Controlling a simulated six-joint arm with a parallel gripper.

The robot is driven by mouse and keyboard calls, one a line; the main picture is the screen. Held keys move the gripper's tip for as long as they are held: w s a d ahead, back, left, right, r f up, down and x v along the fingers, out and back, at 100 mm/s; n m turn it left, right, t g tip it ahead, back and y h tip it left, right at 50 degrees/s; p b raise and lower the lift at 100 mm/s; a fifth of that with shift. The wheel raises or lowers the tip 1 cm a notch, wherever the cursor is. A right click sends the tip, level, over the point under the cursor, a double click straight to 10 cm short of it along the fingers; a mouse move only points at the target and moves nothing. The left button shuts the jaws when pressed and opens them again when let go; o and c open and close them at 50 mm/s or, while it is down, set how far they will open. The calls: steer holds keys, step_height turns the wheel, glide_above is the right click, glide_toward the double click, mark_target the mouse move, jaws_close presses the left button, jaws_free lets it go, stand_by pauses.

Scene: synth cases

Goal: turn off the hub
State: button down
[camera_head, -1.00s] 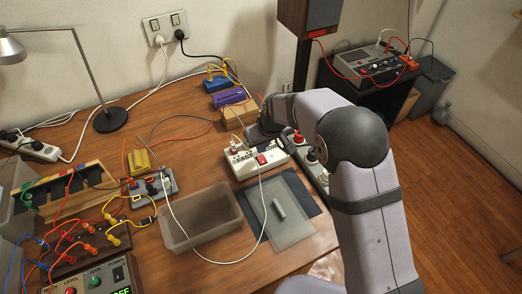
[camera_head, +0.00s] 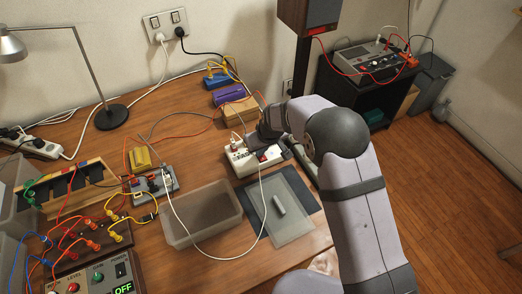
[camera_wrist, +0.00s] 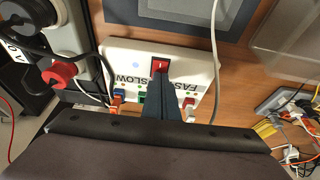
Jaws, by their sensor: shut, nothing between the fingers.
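The hub is a white block (camera_wrist: 190,58) marked FAST and SLOW, with coloured ports along one edge. It also lies on the table in the head view (camera_head: 239,160). Its red switch (camera_wrist: 160,65) is near the middle of the far edge in the wrist view. My gripper (camera_wrist: 161,80) is shut and empty, over the hub, its dark fingertips right at the near edge of the switch. I cannot tell whether they touch it. The fingers hide part of the hub, and I cannot tell the switch's position.
A grey mat (camera_head: 291,231) with a small grey bar lies in front of the hub. A translucent bin (camera_head: 203,240) stands left of it. A white cable (camera_head: 166,190) loops over the table. In the wrist view a red plug (camera_wrist: 60,74) sits close left of the hub.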

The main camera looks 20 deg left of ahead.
steer(key=shift+f, duration=0.25)
steer(key=shift+s+d, duration=0.15)
steer(key=shift+s+d+f, duration=0.2)
steer(key=shift+s, duration=0.05)
steer(key=shift+s+d, duration=0.35)
step_height(320, 180, up, 5)
steer(key=p, duration=0.3)
steer(key=shift+f, duration=0.1)
steer(key=b+v, duration=0.2)
steer(key=v, duration=0.8)
steer(key=shift+b, duration=0.35)
